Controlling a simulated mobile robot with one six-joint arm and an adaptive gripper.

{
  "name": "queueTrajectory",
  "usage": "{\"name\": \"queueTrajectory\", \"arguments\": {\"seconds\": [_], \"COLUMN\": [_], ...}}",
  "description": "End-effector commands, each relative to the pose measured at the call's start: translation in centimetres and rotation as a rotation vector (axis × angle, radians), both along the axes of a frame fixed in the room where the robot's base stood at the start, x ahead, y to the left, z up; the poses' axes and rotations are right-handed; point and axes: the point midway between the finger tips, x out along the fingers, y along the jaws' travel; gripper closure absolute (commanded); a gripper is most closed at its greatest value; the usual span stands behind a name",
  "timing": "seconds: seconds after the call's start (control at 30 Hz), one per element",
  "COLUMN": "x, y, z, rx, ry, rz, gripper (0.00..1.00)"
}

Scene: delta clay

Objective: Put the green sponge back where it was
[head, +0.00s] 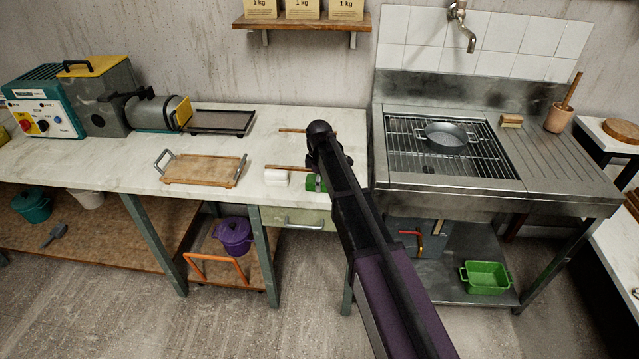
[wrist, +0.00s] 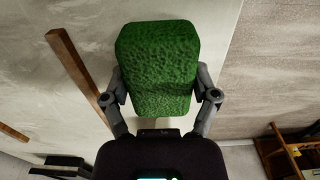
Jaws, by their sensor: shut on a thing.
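The green sponge (wrist: 158,62) fills the middle of the wrist view, gripped between the two grey fingers of my gripper (wrist: 160,98). In the head view the sponge (head: 313,184) shows as a small green patch at the front edge of the white worktop, partly hidden by my arm. My gripper (head: 318,180) is there too, mostly covered by the arm. I cannot tell whether the sponge touches the worktop.
A white block (head: 276,177) sits just left of the sponge, with a wooden stick (head: 287,167) behind it. A wooden tray (head: 203,169) lies further left. A sink unit (head: 507,171) with a pan (head: 446,138) stands to the right. A drawer (head: 292,218) is below.

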Motion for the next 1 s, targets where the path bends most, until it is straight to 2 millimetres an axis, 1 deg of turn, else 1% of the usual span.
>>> {"name": "queueTrajectory", "arguments": {"seconds": [0.23,0.27,0.3,0.33,0.8,1.0], "x": [0.01,0.01,0.01,0.01,0.01,0.01], "y": [-0.02,-0.02,-0.02,-0.02,-0.03,-0.02], "z": [-0.41,-0.39,-0.31,-0.30,-0.24,0.32], "rx": [0.000,0.000,0.000,0.000,0.000,0.000], "ry": [0.000,0.000,0.000,0.000,0.000,0.000], "rz": [0.000,0.000,0.000,0.000,0.000,0.000], "gripper": [0.61,0.20,0.08,0.00,0.00,0.00]}}
